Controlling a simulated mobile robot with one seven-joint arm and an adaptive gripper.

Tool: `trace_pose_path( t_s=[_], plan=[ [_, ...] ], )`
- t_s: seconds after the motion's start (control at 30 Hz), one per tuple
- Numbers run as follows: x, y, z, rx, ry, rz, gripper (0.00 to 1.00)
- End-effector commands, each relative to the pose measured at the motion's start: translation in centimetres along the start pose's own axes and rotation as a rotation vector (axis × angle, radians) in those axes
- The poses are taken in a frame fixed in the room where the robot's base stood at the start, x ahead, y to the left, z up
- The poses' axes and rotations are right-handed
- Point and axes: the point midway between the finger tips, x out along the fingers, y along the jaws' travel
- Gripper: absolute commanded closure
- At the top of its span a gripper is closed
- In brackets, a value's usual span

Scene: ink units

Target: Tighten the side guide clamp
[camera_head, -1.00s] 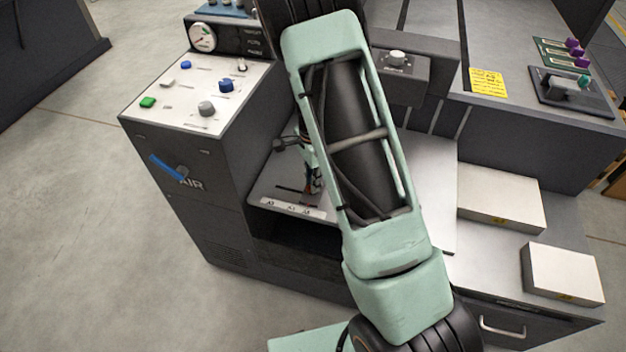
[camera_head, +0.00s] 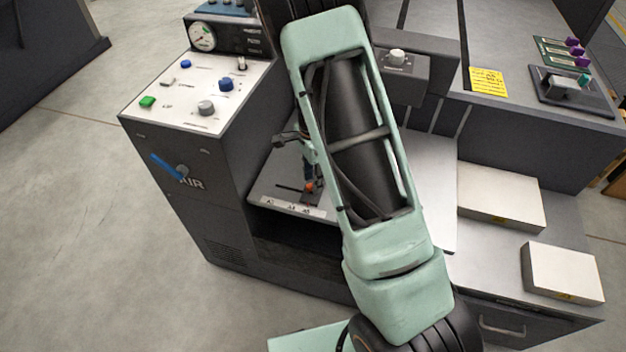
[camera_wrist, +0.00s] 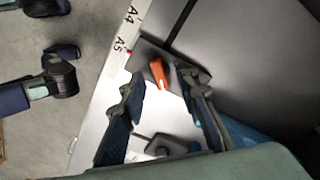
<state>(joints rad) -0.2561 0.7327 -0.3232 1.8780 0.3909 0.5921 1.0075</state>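The side guide clamp shows as an orange lever (camera_wrist: 158,73) on a dark block (camera_wrist: 148,52), on the pale feed plate beside the A4 and A5 marks. In the head view the orange lever (camera_head: 310,186) is small, just below my gripper (camera_head: 308,177). In the wrist view my gripper (camera_wrist: 164,82) is open, one finger on each side of the lever with gaps between. I cannot tell how far above the block the fingertips are. My arm hides part of the plate in the head view.
A control panel (camera_head: 190,68) with several knobs and buttons stands left of the plate. A blue lever (camera_head: 167,167) sticks out from the cabinet's front. Two pale paper stacks (camera_head: 500,196) (camera_head: 562,272) lie to the right. The plate's front edge has a size scale (camera_head: 292,208).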

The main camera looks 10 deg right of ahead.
Motion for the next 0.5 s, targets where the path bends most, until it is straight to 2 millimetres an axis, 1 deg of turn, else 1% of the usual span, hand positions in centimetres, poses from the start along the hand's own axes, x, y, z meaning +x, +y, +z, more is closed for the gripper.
trace_pose_path(
  t_s=[0.3, 0.4, 0.5],
  plan=[
    [-6.6, -0.1, 0.0, -0.002, 0.0, -0.005, 0.71],
    [-8.4, -0.1, 0.0, 0.0, 0.001, -0.004, 0.71],
    [-9.8, -0.1, 0.0, -0.001, 0.0, -0.003, 0.71]
  ],
)
